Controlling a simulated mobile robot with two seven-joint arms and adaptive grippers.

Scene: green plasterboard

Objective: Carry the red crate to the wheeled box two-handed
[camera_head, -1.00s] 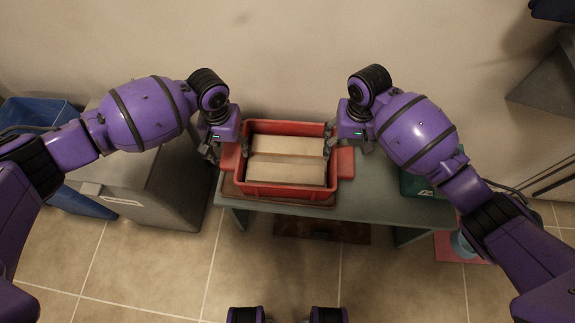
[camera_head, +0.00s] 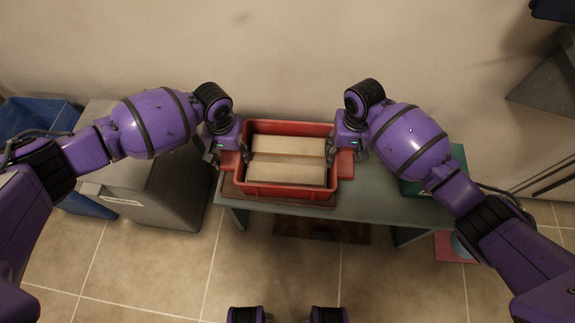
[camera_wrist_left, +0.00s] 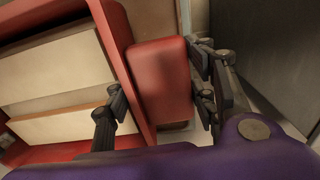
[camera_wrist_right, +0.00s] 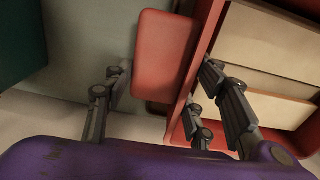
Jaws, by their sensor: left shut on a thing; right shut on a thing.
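The red crate (camera_head: 286,191) sits level at the left part of the green table, on a brown mat or board. It holds cream blocks (camera_head: 286,172). My left gripper (camera_head: 231,156) is at the crate's left side, shut on its ledge; in the left wrist view the fingers lie either side of the red ledge (camera_wrist_left: 163,80). My right gripper (camera_head: 345,154) is shut on the right ledge, which also shows between the fingers in the right wrist view (camera_wrist_right: 163,55). A grey box (camera_head: 155,200) stands left of the table; I see no wheels on it.
The green table (camera_head: 385,206) has bare room right of the crate. A dark green box (camera_head: 416,187) stands at its right end, partly behind my right arm. A blue bin (camera_head: 93,206) stands far left. The wall is close behind. Tiled floor (camera_head: 270,285) is open in front.

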